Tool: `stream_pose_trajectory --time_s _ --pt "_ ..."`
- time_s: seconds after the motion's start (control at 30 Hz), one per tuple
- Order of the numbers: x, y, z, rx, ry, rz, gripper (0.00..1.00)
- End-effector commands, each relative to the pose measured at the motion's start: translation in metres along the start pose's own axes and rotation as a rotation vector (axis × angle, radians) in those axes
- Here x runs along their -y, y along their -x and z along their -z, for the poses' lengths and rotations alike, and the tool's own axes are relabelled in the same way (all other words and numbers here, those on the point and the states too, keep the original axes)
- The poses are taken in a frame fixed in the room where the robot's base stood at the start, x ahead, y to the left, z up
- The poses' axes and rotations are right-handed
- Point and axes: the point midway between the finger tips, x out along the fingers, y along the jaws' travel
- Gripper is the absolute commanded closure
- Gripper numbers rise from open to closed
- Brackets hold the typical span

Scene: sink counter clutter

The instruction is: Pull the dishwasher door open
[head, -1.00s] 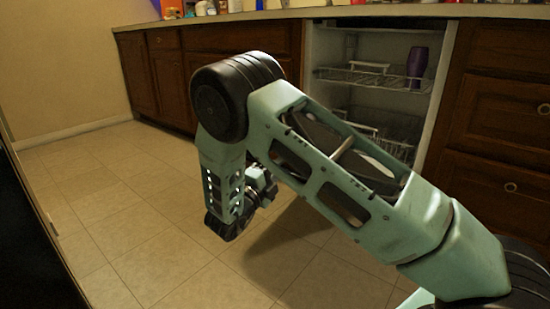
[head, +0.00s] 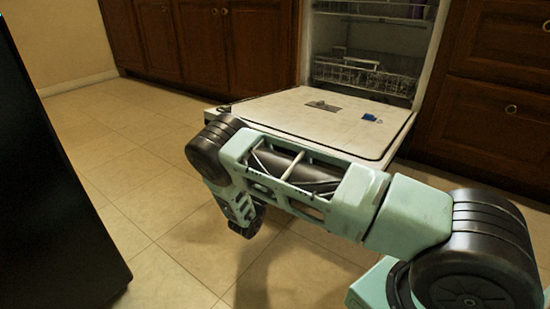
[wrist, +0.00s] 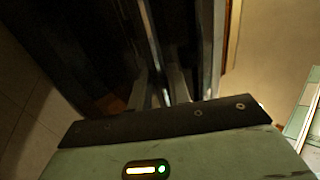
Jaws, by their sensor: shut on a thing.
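The dishwasher door (head: 285,112) lies folded down, close to level, with its pale inner face up in front of the open dishwasher. My gripper shows in the wrist view (wrist: 160,92), its fingers shut on a long metallic bar that looks like the door handle (wrist: 151,35), on the dark outer side of the door. In the head view my wrist end (head: 246,220) is low at the door's front left, and my arm hides the fingers and the handle.
Inside the dishwasher are a lower rack (head: 365,76) and an upper rack (head: 375,9). A small blue item (head: 371,118) is on the door's inner face. Brown cabinets (head: 230,45) flank the opening. A dark upright body (head: 50,190) stands at left; tiled floor (head: 130,170) between is clear.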

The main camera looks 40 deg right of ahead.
Motion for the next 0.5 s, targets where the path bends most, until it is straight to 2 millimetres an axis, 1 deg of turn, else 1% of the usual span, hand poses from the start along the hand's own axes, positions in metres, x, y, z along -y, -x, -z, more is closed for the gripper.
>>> stream_pose_trajectory --time_s 0.03,0.37,0.4,0.43,0.5 --pt "-0.0035 -0.0070 -0.0004 -0.005 -0.003 0.001 1.00" --pt "-0.0029 -0.0076 -0.0008 -0.005 -0.005 0.002 1.00" --pt "-0.0028 -0.0075 -0.0008 -0.005 -0.005 0.002 0.70" --pt "-0.0028 -0.0074 -0.0006 -0.005 -0.004 0.002 0.64" --pt "-0.0023 -0.0068 -0.0003 -0.005 -0.003 0.003 0.64"
